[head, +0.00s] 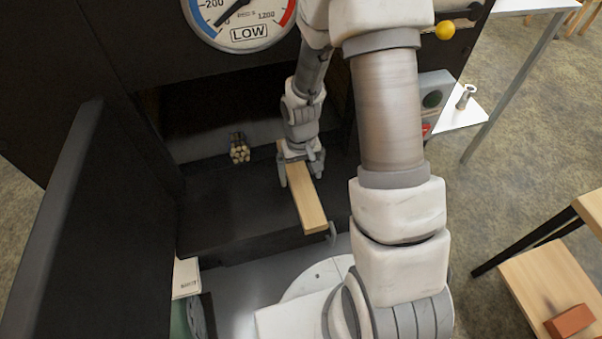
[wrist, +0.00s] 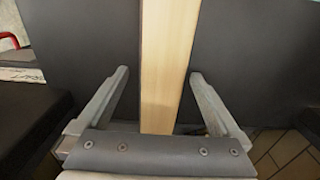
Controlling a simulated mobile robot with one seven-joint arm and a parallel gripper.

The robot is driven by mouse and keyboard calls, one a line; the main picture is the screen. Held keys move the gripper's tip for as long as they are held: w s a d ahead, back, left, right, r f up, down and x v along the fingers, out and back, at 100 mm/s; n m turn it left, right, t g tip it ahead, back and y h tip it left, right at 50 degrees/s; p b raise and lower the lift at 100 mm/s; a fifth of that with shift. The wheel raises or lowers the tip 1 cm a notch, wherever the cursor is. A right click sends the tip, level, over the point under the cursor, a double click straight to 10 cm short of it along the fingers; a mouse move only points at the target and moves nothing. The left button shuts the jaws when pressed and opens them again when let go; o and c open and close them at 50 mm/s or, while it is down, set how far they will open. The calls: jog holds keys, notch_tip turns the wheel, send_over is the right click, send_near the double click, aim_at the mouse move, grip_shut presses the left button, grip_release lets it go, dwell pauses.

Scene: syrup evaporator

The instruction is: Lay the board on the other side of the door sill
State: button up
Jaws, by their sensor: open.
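The board (head: 308,207) is a pale wooden plank. In the head view it lies on the dark ledge (head: 225,205) inside the open doorway, and its near end reaches toward the ledge's front edge. My gripper (head: 302,178) is over the board's far part, with a finger on each side. In the wrist view the board (wrist: 167,60) runs lengthwise between the fingers of my open gripper (wrist: 158,75), with gaps on both sides. The far end of the board is partly hidden by my gripper. I cannot clearly tell the sill from the ledge.
The dark door (head: 90,220) stands open at left. A small bundle of pale sticks (head: 239,150) sits left of my gripper. A round gauge (head: 240,15) is above the opening. A wooden stand (head: 540,285) with a reddish brick (head: 570,321) is at lower right.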

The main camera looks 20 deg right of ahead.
notch_tip(320, 180, up, 12)
jog(key=p, duration=0.4)
jog(key=shift+f, duration=0.25)
